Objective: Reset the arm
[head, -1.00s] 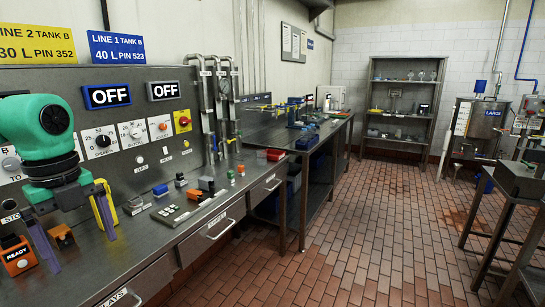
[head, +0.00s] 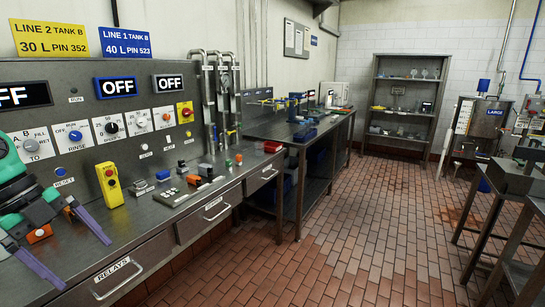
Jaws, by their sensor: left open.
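My left arm, green with dark joints, comes in at the left edge of the head view. Its left gripper (head: 85,264) is open, with two purple fingers spread apart and nothing between them. It hangs over the front left of the steel bench (head: 140,232), pointing down and to the right. An orange box (head: 39,234) sits just behind it, partly covered by the gripper. A yellow control box with a red button (head: 109,185) stands upright to the right of the gripper, clear of it. My right gripper is not in view.
The control panel (head: 70,106) with dials and OFF displays rises behind the bench. Several small switches and a keypad (head: 178,196) lie to the right. Vertical pipes (head: 207,105) stand at the panel's right end. The tiled floor (head: 370,240) is open.

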